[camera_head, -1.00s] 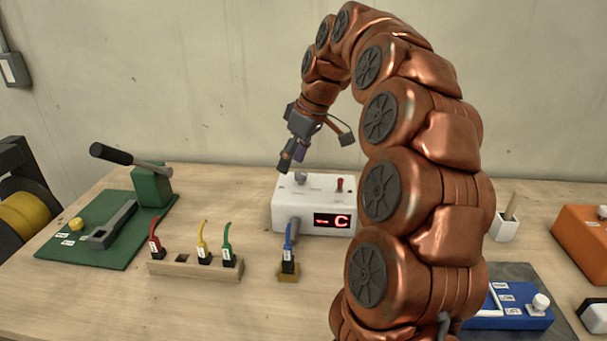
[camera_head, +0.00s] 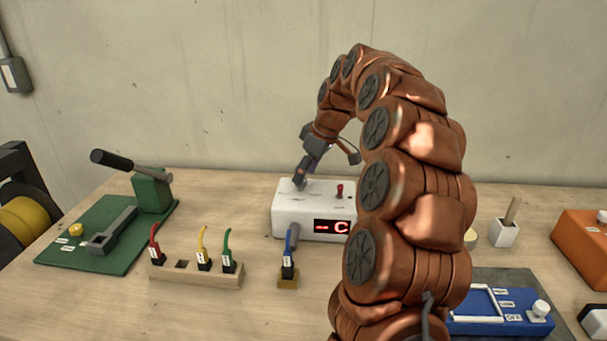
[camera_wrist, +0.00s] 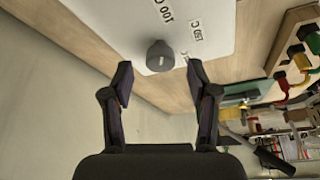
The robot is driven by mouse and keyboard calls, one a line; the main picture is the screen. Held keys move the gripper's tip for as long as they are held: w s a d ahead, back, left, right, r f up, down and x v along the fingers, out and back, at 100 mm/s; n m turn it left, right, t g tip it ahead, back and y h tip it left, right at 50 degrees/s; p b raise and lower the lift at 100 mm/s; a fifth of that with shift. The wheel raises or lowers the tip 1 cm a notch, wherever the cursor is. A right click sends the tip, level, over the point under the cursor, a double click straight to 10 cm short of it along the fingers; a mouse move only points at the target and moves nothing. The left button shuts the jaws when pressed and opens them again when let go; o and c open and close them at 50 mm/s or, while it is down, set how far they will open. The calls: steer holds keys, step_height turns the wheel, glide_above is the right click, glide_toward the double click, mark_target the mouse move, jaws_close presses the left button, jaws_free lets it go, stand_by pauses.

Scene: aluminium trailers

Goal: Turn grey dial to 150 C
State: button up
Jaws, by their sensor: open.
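The white control box (camera_head: 290,218) stands on the bench at the centre in the head view, with a red display on its front reading dashes and a C. In the wrist view, the grey dial (camera_wrist: 160,56) sits on the box's white top (camera_wrist: 105,40), beside labels that seem to read 100 C and 150 C. My gripper (camera_wrist: 158,82) is open, its two fingers apart on either side of the dial's line, with the dial just beyond the tips. In the head view, my gripper (camera_head: 299,183) points down at the box's top left and hides the dial. A red toggle switch (camera_head: 339,190) stands on the box's right.
A wooden holder (camera_head: 195,275) with red, yellow and green plugs is at the front left; a blue plug (camera_head: 288,262) stands in front of the box. A green lever press (camera_head: 150,190) is at left. A blue device (camera_head: 510,322) and orange box (camera_head: 580,240) are at right.

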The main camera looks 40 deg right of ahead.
steer(key=shift+x, duration=0.85)
steer(key=shift+c, duration=0.4)
jaws_close()
